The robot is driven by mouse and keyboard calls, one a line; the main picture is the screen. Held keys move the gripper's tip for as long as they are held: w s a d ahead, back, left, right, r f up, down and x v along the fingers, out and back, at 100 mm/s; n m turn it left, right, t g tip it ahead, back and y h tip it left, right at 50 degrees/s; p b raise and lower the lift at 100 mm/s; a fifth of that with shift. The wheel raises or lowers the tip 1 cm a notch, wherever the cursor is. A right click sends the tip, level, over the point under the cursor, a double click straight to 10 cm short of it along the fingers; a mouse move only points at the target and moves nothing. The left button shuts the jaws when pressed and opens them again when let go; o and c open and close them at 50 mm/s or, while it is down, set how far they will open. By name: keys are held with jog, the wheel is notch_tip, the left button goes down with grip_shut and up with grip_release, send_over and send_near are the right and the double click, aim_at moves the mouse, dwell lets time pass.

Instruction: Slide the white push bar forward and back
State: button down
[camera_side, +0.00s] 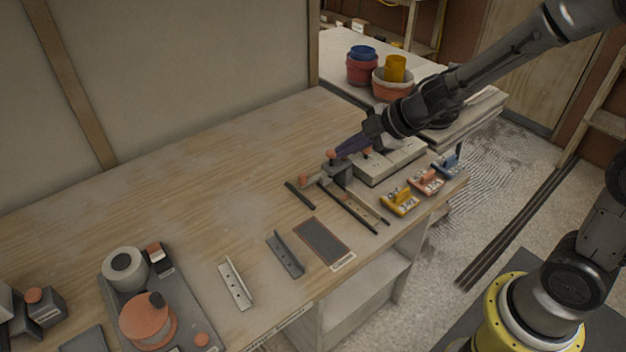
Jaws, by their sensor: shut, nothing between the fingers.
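My gripper (338,153) reaches in from the upper right. Its dark fingers are shut and point down and left, with nothing seen between them. The tip is at a small slide fixture with a grey block (337,172) and orange-red knobs (305,178). I cannot tell if the tip touches it. Dark rails (348,211) run from the fixture towards the table's front edge. A pale, flat-topped block (392,163) stands just right of it, partly under my wrist. I cannot make out for sure which part is the white push bar.
Yellow (400,202), pink (426,182) and blue (447,166) clamp-like pieces line the table's right edge. A dark framed pad (323,243) and two metal brackets (285,254) lie nearer. Coloured pots (362,68) stand behind. The wooden tabletop (200,200) is clear left of the fixture.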

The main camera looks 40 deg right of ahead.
aim_at(315, 178)
jog(key=shift+g, duration=0.8)
jog(key=w+f, duration=0.1)
jog(key=f, duration=0.3)
jog(key=w+a+f, duration=0.1)
jog(key=w+f, duration=0.1)
jog(key=f, duration=0.3)
jog(key=w+a+f, duration=0.1)
jog(key=f, duration=0.3)
jog(key=shift+w+a+f, duration=0.25)
jog(key=shift+f, duration=0.15)
jog(key=shift+w+d+f, duration=0.1)
jog(key=shift+w, duration=0.9)
jog(key=shift+w+d, duration=0.25)
jog(key=shift+w, duration=0.85)
jog(key=shift+w, duration=0.1)
